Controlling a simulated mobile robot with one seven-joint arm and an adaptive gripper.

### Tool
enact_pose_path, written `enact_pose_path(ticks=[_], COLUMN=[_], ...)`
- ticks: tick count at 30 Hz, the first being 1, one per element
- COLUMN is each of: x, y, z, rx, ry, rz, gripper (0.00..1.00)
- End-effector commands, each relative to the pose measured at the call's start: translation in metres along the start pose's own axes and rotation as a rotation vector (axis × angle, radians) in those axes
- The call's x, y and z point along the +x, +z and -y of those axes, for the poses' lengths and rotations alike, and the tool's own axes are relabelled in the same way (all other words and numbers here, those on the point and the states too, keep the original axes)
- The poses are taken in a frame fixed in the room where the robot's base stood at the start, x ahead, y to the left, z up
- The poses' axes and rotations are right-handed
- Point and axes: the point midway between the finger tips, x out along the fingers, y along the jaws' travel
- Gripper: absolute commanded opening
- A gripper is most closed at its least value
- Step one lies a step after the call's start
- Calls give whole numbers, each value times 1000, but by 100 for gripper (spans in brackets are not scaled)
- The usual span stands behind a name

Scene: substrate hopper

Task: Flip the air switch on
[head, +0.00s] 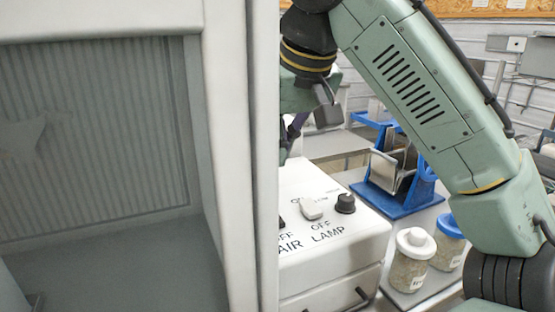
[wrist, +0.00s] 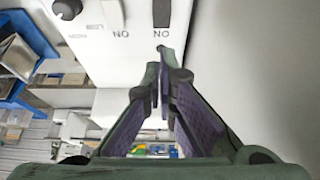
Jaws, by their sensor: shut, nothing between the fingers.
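The white control box (head: 340,245) stands beside the cabinet, with AIR and LAMP labels. The dark air switch (head: 282,223) shows only in part at the cabinet post's edge. In the wrist view the air switch (wrist: 161,12) is a dark rocker above an ON label, cut by the top edge. My gripper (wrist: 163,52) is shut and empty, its tips close to the ON label beside that switch. I cannot tell whether they touch the box or which way the switch is set. In the head view the fingertips are hidden behind the post.
The white lamp switch (head: 311,209) and black knob (head: 346,203) sit to the right of the air switch. The cabinet post (head: 235,150) stands close on the left. Lidded jars (head: 411,262) and a blue rack (head: 395,195) stand right of the box.

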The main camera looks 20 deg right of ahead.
Motion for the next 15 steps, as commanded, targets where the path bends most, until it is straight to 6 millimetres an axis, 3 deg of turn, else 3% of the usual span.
enact_pose_path(ticks=[10,15], x=[80,108], y=[3,4], z=[1,0], rx=[0,2], ry=[-4,2], rz=[1,0], gripper=[0,0])
